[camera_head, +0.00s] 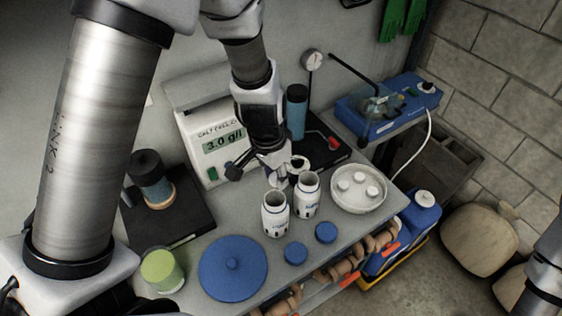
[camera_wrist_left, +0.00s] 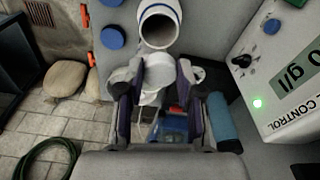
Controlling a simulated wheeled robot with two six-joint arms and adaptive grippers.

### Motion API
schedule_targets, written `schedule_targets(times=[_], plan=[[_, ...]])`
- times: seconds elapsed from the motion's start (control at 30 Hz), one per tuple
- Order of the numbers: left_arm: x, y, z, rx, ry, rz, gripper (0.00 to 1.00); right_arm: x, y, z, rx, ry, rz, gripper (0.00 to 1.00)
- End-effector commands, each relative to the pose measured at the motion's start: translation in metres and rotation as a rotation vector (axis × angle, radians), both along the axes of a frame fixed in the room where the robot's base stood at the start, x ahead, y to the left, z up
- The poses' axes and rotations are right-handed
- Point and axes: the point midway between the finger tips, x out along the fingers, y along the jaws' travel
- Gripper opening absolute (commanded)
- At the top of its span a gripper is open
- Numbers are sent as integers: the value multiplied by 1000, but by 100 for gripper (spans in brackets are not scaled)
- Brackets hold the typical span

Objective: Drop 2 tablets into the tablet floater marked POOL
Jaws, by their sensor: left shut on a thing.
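My left gripper (camera_head: 278,172) is shut on a white tablet, just behind and above two open white floaters. In the left wrist view the tablet (camera_wrist_left: 158,72) sits between the fingertips (camera_wrist_left: 154,92). The left floater (camera_head: 275,215) and the right floater (camera_head: 307,197) stand upright side by side with blue print too small to read. One open floater mouth (camera_wrist_left: 160,25) shows just beyond the tablet in the left wrist view. A pale dish (camera_head: 343,203) to the right holds several white tablets (camera_head: 358,178).
Two blue caps (camera_head: 295,253) (camera_head: 325,232) and a large blue lid (camera_head: 232,268) lie in front. A control box (camera_head: 212,145) reading 3.0 g/l stands behind. A blue cylinder (camera_head: 297,112) stands behind the gripper. A green-topped jar (camera_head: 162,271) is at front left.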

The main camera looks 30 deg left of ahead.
Motion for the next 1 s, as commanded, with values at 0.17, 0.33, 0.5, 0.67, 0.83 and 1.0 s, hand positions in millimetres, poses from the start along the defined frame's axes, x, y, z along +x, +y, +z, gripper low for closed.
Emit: schedule_targets(times=[0.17, 0.33, 0.5, 0.67, 0.83, 1.0], plan=[[0, 0, -22, 0, 1, 1, 12, -1, 0, -19, 0, 1, 0, 52], [0, 0, -43, 0, 0, 0, 12, 0, 0, -36, 0, 0, 0, 52], [0, 0, -54, 0, 0, 1, 12, 0, 0, -46, 0, 0, 0, 52], [0, 0, -55, 0, 0, 1, 12, 0, 0, -46, 0, 0, 0, 52], [0, 0, -55, 0, 0, 0, 12, 0, 0, -45, 0, 0, 0, 52], [1, 1, -54, 0, 0, 0, 12, 0, 0, -43, 0, 0, 0, 52]])
